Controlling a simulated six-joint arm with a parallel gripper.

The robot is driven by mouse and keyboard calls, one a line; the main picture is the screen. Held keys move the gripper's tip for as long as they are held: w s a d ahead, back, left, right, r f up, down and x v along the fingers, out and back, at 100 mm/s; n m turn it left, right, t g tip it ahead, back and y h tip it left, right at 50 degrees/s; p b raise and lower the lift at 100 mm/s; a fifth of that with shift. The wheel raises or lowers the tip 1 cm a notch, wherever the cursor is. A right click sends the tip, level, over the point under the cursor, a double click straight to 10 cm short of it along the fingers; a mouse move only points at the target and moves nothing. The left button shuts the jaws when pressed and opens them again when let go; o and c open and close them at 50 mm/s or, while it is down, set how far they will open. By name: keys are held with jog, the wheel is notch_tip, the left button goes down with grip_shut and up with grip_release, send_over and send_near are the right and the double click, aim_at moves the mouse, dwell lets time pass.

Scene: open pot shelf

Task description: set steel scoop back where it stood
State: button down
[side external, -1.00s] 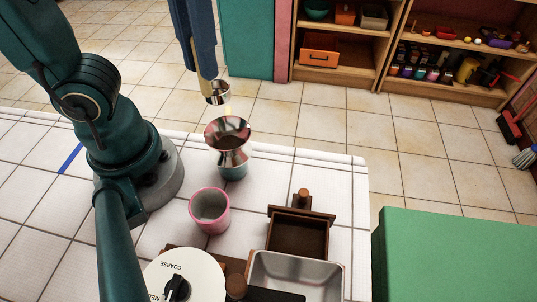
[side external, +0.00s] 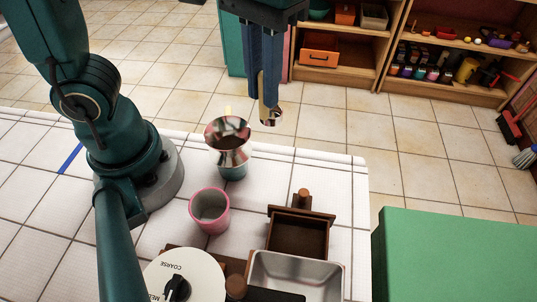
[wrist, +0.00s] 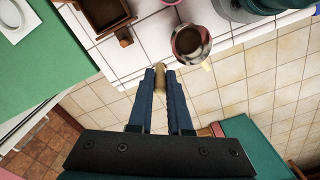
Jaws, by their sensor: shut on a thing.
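My gripper (side external: 264,88) is shut on the steel scoop (side external: 273,117), whose tan handle runs up between the fingers. The scoop hangs in the air, its small shiny cup low, right of the steel funnel-topped pot (side external: 232,155) and apart from it. In the wrist view, the scoop's handle (wrist: 159,78) shows between my fingertips (wrist: 160,74); the cup is not clear there. The pot holds brown grounds in its top and stands upright on the white tiled counter (side external: 75,215). It also shows in the wrist view (wrist: 205,48). Where the scoop stood is not marked.
A pink cup (side external: 210,212) stands in front of the pot. A dark wooden drawer (side external: 298,240), a steel bin (side external: 297,275) and a grinder with a white dial (side external: 200,278) are at the front. A green block (side external: 455,255) is at right. Counter right of the pot is clear.

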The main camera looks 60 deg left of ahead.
aim_at(270, 114)
jog(key=f, duration=0.2)
jog(key=w+f, duration=0.1)
jog(key=f, duration=0.2)
jog(key=shift+f, duration=0.35)
jog(key=shift+a+f, duration=0.15)
jog(key=shift+f, duration=3.45)
jog(key=shift+f, duration=0.35)
jog(key=c, duration=0.8)
grip_release()
jog(key=shift+o, duration=0.2)
jog(key=shift+r, duration=0.1)
jog(key=shift+r, duration=3.45)
